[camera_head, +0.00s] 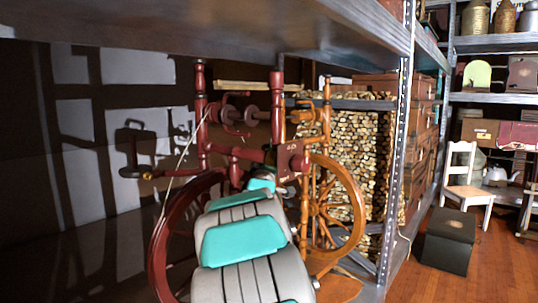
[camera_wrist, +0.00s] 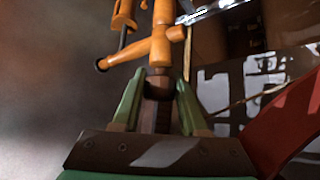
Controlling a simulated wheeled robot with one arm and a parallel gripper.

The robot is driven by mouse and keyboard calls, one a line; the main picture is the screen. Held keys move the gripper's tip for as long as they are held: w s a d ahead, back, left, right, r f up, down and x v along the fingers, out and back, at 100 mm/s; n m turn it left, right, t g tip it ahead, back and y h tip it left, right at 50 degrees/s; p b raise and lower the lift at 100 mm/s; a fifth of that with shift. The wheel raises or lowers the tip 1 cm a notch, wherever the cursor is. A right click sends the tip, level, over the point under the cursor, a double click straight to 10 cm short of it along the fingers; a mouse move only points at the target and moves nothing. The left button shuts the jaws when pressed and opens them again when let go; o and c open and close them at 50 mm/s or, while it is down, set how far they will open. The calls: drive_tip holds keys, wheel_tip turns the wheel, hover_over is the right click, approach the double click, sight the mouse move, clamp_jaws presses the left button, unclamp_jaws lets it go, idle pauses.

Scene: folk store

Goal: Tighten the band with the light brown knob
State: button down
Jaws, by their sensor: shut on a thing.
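A dark red spinning wheel (camera_head: 170,245) stands on the shelf in the head view, with an orange-brown one (camera_head: 352,215) just behind it to the right. In the wrist view, my gripper (camera_wrist: 158,96) has its two green fingers closed on a brown knob-like piece (camera_wrist: 159,86), partly hidden between them. Orange-brown turned wood (camera_wrist: 161,48) rises directly above this piece, with a side peg (camera_wrist: 125,54). In the head view my arm reaches in toward the wheels, and its own links mostly hide my gripper. The band cannot be made out clearly.
A metal shelf board (camera_head: 230,25) hangs low above, and an upright post (camera_head: 397,150) stands to the right. Stacked firewood (camera_head: 355,140) fills the space behind the wheels. A white chair (camera_head: 466,192) and a dark box (camera_head: 447,240) stand on the floor at right.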

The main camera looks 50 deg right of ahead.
drive_tip(key=shift+m+h, duration=0.3)
drive_tip(key=shift+c, duration=2.2)
unclamp_jaws()
drive_tip(key=v, duration=0.7)
drive_tip(key=shift+s+a+f, duration=0.2)
drive_tip(key=shift+a, duration=0.05)
